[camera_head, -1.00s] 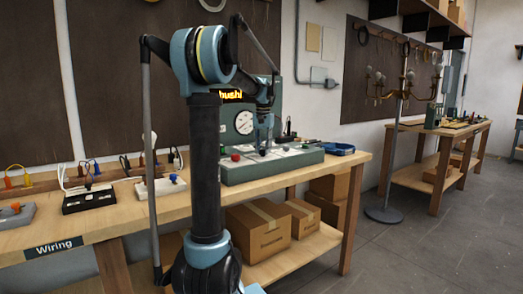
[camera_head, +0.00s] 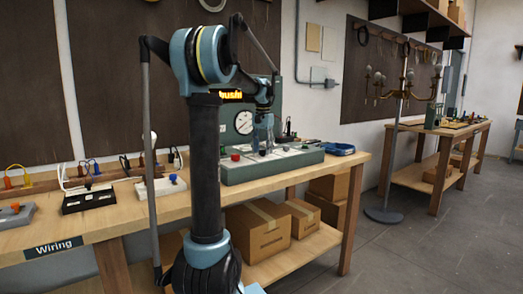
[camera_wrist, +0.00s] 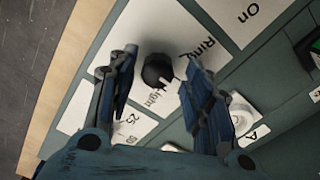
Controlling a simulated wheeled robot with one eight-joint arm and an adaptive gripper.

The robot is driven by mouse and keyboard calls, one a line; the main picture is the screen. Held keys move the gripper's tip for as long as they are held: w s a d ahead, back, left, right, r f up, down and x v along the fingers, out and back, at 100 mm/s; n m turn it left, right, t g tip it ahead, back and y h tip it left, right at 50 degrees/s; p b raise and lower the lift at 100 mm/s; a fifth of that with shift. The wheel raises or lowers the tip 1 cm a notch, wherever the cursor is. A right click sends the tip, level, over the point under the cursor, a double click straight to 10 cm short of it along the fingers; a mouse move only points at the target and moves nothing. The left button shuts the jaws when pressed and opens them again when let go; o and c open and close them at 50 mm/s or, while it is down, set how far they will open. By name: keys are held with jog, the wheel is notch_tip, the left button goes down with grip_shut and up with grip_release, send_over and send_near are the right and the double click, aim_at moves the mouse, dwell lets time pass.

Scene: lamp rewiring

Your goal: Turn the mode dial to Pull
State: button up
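A black dial (camera_wrist: 158,70) with a pale pointer mark shows in the wrist view, on a white panel (camera_wrist: 150,30) printed "Ring" and "Light". The word "Pull" is not readable in any view. My gripper (camera_wrist: 157,66) is open, with one finger on each side of the dial; I cannot tell whether either finger touches it. In the head view my gripper (camera_head: 262,148) points down over the top of the grey-green test console (camera_head: 265,172). The dial is too small to make out there.
A gauge (camera_head: 243,122) and a lit display (camera_head: 232,95) stand at the console's back. A red button (camera_head: 236,157) sits on its left. A blue tray (camera_head: 340,149) lies to its right. Small switch boxes (camera_head: 88,198) stand on the bench at left.

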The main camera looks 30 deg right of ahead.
notch_tip(320, 180, up, 12)
dwell(0.9)
dwell(0.4)
